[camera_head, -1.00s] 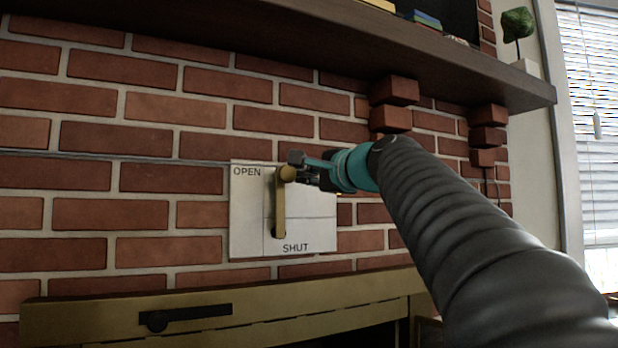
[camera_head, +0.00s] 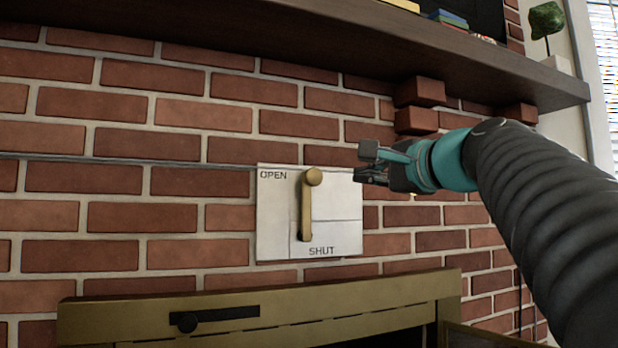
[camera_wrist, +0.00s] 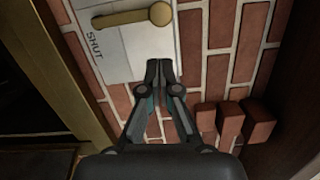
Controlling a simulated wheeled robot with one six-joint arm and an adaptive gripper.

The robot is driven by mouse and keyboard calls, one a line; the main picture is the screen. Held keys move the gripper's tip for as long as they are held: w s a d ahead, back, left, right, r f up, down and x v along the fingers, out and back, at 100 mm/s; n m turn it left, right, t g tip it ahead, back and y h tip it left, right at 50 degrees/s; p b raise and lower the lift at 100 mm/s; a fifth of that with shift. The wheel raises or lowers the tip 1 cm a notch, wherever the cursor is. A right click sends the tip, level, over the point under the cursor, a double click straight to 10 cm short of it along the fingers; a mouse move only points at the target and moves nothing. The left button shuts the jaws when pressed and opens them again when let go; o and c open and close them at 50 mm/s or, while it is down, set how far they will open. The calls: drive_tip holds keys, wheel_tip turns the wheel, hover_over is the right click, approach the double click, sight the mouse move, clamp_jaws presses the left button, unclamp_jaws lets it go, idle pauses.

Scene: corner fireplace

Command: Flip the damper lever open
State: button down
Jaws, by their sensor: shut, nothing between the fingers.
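The damper lever (camera_head: 306,208) is a brass bar with a round knob on a pale plate (camera_head: 345,205) on the brick wall. It stands nearly upright, knob at the top to the right of the word OPEN, lower end just above the word SHUT. My gripper (camera_head: 366,164) is shut and empty at the plate's upper right edge, to the right of the knob and apart from it. In the wrist view the shut fingertips (camera_wrist: 160,68) point at the plate's edge, and the lever (camera_wrist: 125,17) with its knob lies beyond them, clear of the fingers.
A dark wooden mantel shelf (camera_head: 300,38) runs above the plate, with protruding brick corbels (camera_head: 417,105) under it, above my gripper. A brass fireplace frame (camera_head: 240,310) with a black slider lies below. The wall left of the plate is flat brick.

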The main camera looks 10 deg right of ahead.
drive_tip(key=shift+v, duration=0.9)
drive_tip(key=d+f+n+g+h, duration=0.2)
drive_tip(key=f+n+g, duration=0.1)
drive_tip(key=f, duration=1)
drive_tip(key=d+f+n+g+h, duration=0.2)
drive_tip(key=f+g, duration=0.1)
drive_tip(key=f, duration=1)
drive_tip(key=s+a+f+n+g, duration=0.3)
drive_tip(key=s+a+f+n, duration=0.2)
drive_tip(key=s+f, duration=0.4)
drive_tip(key=s+a+f+n+g+h, duration=0.1)
drive_tip(key=s+a+f+n, duration=0.4)
drive_tip(key=f, duration=1.2)
drive_tip(key=s+g, duration=0.1)
drive_tip(key=s, duration=0.3)
drive_tip(key=shift+s+f+n+g+h, duration=0.2)
drive_tip(key=shift+n+g+h, duration=0.1)
drive_tip(key=shift+g, duration=0.1)
